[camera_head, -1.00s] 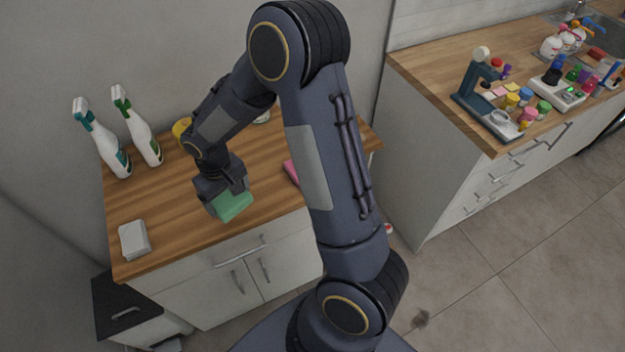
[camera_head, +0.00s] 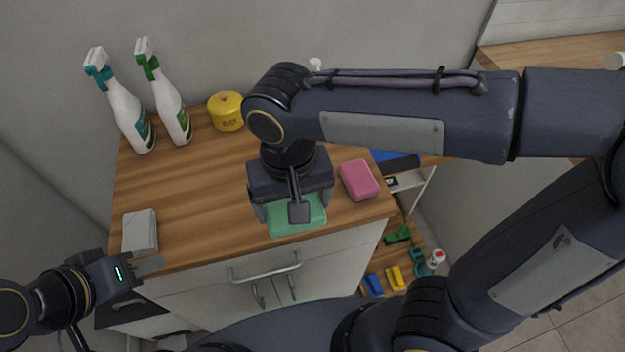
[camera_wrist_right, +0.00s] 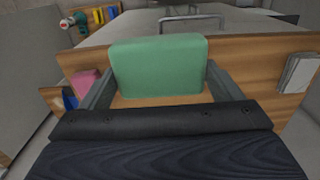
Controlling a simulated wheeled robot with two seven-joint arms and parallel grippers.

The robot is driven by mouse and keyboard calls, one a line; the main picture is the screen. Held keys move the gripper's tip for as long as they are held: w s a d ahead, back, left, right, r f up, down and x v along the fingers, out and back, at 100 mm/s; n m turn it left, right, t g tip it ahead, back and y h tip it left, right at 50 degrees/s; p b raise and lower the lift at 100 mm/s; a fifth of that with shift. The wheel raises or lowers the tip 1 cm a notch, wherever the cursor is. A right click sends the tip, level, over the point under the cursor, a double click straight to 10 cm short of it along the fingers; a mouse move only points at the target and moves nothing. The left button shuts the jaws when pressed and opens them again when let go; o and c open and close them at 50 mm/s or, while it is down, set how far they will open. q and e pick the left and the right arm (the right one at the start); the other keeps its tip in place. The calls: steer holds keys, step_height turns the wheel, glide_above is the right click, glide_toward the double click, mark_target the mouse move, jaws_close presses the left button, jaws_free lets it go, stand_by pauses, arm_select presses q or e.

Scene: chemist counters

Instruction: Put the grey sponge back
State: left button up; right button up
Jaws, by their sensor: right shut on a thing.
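The light grey sponge (camera_head: 140,231) lies on the wooden counter near its front left corner; it also shows at the right edge of the right wrist view (camera_wrist_right: 298,72). My right gripper (camera_head: 293,205) is shut on a green sponge (camera_head: 297,222) near the counter's front edge. In the right wrist view the green sponge (camera_wrist_right: 158,66) sits between both fingers. I cannot tell whether it touches the counter. My left gripper (camera_head: 149,267) is at the lower left, just in front of the grey sponge and apart from it; its finger gap is unclear.
A pink sponge (camera_head: 359,180) lies right of my right gripper. Two spray bottles (camera_head: 128,115) and a yellow pot (camera_head: 227,111) stand at the back. Blue, yellow and green items (camera_head: 395,278) lie on a lower wooden surface at right. The counter's left middle is clear.

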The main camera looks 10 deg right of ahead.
steer(key=w+d+f, duration=0.2)
steer(key=w, duration=0.1)
steer(key=w+d+f, duration=0.2)
steer(key=w+f, duration=0.1)
steer(key=w, duration=0.1)
steer(key=w+d+f+p, duration=0.1)
steer(key=w+d+f, duration=0.1)
steer(key=w+f, duration=0.1)
steer(key=shift+w+d+f, duration=0.1)
steer(key=shift+w, duration=0.2)
steer(key=shift+w+d+f, duration=0.1)
steer(key=shift+w+f, duration=0.05)
steer(key=shift+f, duration=0.1)
steer(key=f, duration=0.3)
steer(key=shift+w+d+f, duration=0.1)
steer(key=shift+w+d, duration=0.1)
steer(key=shift+w, duration=0.1)
steer(key=shift+f, duration=0.4)
